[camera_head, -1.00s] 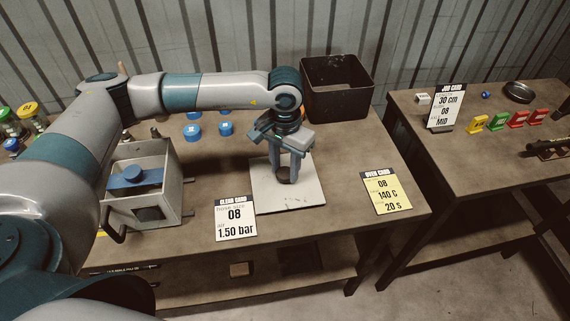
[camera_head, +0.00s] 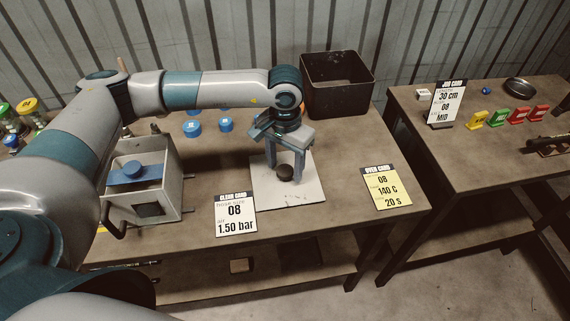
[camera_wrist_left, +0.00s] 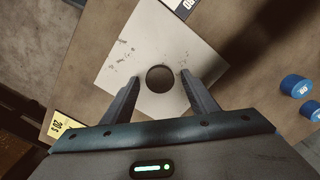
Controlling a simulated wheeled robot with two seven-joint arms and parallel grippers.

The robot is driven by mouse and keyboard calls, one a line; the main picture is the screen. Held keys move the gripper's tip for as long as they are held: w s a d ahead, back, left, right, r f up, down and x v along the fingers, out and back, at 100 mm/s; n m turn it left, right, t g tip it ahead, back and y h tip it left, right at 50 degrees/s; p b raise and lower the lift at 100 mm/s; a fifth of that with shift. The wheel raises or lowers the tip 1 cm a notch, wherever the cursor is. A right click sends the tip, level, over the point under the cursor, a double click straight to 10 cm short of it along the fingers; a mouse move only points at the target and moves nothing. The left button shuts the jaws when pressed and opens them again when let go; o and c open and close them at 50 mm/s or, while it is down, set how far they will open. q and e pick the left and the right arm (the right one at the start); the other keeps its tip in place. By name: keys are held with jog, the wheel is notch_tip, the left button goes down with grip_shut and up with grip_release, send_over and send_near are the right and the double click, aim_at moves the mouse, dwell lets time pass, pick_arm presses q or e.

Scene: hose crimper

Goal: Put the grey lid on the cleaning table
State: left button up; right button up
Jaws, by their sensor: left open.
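A small round dark grey lid (camera_head: 285,173) rests on the pale square board on the cleaning table (camera_head: 330,150). It also shows in the left wrist view as a dark disc (camera_wrist_left: 160,79) near the middle of the board. My left gripper (camera_head: 284,168) points down over the board, open, with one finger on each side of the lid. In the left wrist view a gap shows between the lid and the fingers (camera_wrist_left: 159,77). My right gripper is not in view.
The pale board (camera_head: 305,194) lies between the white card (camera_head: 235,216) and the yellow card (camera_head: 386,191). A black bin (camera_head: 338,84) stands behind, and a grey box with a blue part (camera_head: 165,200) at left. Several blue caps (camera_head: 226,124) lie behind the gripper.

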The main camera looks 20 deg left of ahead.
aim_at(285, 170)
pick_arm(q)
jog(key=shift+r, duration=0.35)
notch_tip(285, 170, up, 12)
jog(key=b, duration=0.5)
jog(key=shift+f, duration=0.2)
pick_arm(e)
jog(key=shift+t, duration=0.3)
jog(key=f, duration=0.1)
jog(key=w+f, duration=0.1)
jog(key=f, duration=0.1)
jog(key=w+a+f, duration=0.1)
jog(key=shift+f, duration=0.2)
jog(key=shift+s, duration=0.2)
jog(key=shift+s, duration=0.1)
